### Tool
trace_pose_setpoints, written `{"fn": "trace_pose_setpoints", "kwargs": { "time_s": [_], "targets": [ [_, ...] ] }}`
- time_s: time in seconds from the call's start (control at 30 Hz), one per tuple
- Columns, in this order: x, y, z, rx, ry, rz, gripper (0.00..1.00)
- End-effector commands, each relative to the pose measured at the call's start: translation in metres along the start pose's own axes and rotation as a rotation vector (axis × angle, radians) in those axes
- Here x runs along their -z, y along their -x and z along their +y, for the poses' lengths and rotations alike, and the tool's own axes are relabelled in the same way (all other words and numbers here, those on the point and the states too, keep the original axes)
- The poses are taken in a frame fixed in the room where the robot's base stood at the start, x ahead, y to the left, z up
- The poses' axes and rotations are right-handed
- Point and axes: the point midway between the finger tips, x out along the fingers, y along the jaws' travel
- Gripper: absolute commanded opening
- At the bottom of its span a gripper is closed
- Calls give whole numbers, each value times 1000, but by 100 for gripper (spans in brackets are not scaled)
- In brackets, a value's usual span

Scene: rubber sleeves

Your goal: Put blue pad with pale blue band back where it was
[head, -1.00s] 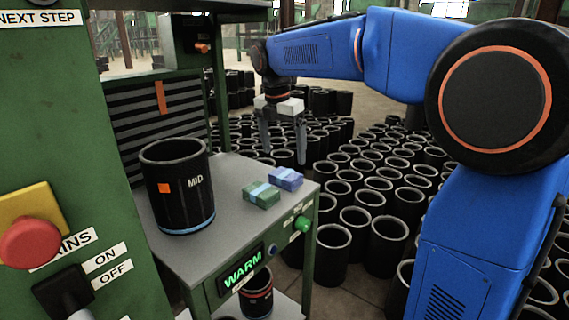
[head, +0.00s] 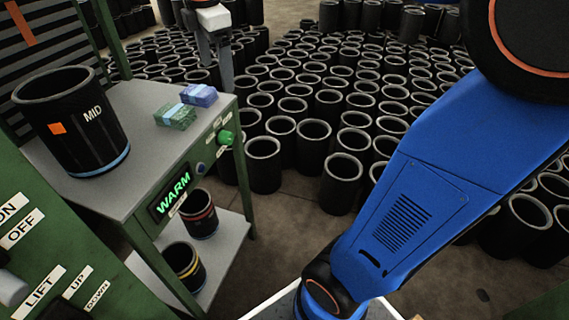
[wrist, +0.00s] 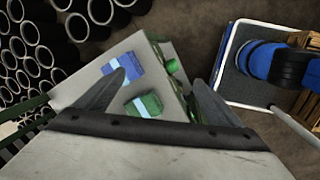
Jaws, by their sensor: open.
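The blue pad with a pale blue band (head: 199,94) lies on the grey bench top near its far right edge. A green pad with a pale blue band (head: 176,116) lies right beside it. My gripper (head: 215,62) hangs beyond the bench's far edge in the head view, open and empty, apart from both pads. In the wrist view the blue pad (wrist: 120,64) shows by the left fingertip, which overlaps its lower edge. The green pad (wrist: 146,105) shows between the fingers of my gripper (wrist: 158,80).
A black MID sleeve (head: 72,125) stands on the bench (head: 135,195). Two banded sleeves stand on the lower shelf (head: 222,250). A green knob (head: 225,138) and WARM display (head: 173,190) are on the bench front. Many black sleeves (head: 313,140) crowd the floor behind.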

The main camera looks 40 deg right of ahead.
Motion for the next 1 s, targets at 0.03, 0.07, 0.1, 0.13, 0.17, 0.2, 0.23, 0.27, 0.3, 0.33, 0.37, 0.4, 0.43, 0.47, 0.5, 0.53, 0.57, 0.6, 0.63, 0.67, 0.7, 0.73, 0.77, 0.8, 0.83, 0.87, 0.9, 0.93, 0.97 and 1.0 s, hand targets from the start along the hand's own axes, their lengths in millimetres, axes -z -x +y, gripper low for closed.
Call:
{"fn": "trace_pose_setpoints", "kwargs": {
  "time_s": [0.03, 0.07, 0.1, 0.13, 0.17, 0.2, 0.23, 0.27, 0.3, 0.33, 0.37, 0.4, 0.43, 0.47, 0.5, 0.53, 0.57, 0.6, 0.63, 0.67, 0.7, 0.73, 0.77, 0.8, 0.83, 0.87, 0.9, 0.93, 0.97, 1.0],
  "targets": [
    [-6, -4, -20, -14, -94, 7, 88],
    [-9, -7, -30, -23, -153, 12, 88],
    [-12, -11, -43, -33, -232, 20, 88],
    [-14, -15, -52, -40, -292, 27, 88],
    [-17, -19, -62, -47, -351, 33, 88],
    [-19, -24, -76, -57, -431, 42, 88],
    [-21, -28, -86, -63, -490, 48, 88],
    [-23, -33, -95, -71, -550, 56, 88],
    [-25, -39, -108, -78, -630, 66, 88],
    [-27, -44, -118, -85, -691, 76, 88],
    [-28, -49, -128, -89, -750, 84, 88],
    [-30, -56, -141, -97, -830, 97, 88],
    [-31, -62, -151, -101, -890, 106, 88],
    [-32, -68, -160, -107, -949, 116, 88],
    [-33, -76, -173, -112, -1029, 130, 88],
    [-34, -82, -182, -116, -1087, 140, 88],
    [-35, -88, -191, -119, -1144, 150, 88],
    [-35, -96, -202, -123, -1216, 165, 88],
    [-36, -102, -210, -124, -1267, 175, 88],
    [-36, -107, -216, -127, -1315, 185, 88],
    [-36, -114, -225, -128, -1372, 196, 88],
    [-36, -118, -230, -130, -1410, 205, 88],
    [-36, -122, -235, -131, -1443, 212, 88],
    [-36, -127, -240, -131, -1482, 220, 88],
    [-36, -130, -244, -131, -1505, 225, 88],
    [-36, -132, -246, -132, -1524, 229, 88],
    [-36, -134, -248, -133, -1545, 234, 88],
    [-36, -136, -250, -133, -1555, 237, 88],
    [-36, -137, -250, -133, -1562, 238, 88],
    [-36, -137, -251, -132, -1568, 239, 88]
  ]
}}
